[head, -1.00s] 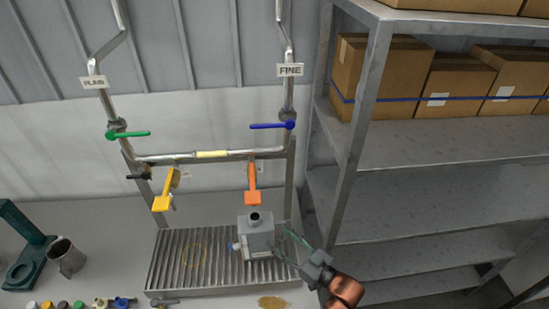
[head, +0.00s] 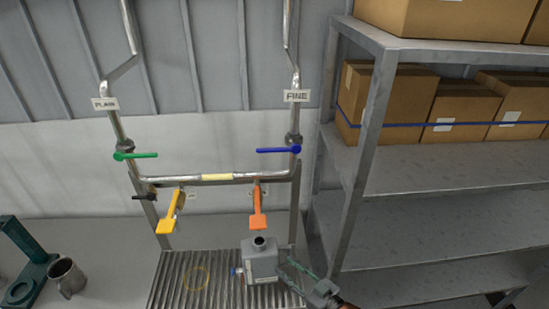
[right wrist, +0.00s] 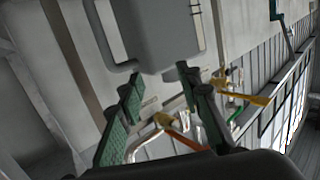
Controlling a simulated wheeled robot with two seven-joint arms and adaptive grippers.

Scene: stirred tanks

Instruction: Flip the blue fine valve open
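The blue fine valve's lever (head: 278,150) lies about level across the right pipe, its free end pointing left, below the FINE label (head: 297,96). My right gripper (head: 285,266) is low in the head view, beside the right side of a grey can (head: 262,264) and well below the blue lever. In the right wrist view its two green fingers (right wrist: 159,77) stand apart, with the grey can (right wrist: 160,35) beyond their tips. Nothing shows gripped between them. My left gripper is out of view. I cannot make out the blue lever in the wrist view.
A green lever (head: 136,156) is on the left pipe under the PLAIN label (head: 104,104). Yellow (head: 170,213) and orange (head: 257,210) tap handles hang below the cross pipe. The can stands on a ribbed drain tray (head: 170,284). A metal shelf (head: 362,150) with boxes stands right.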

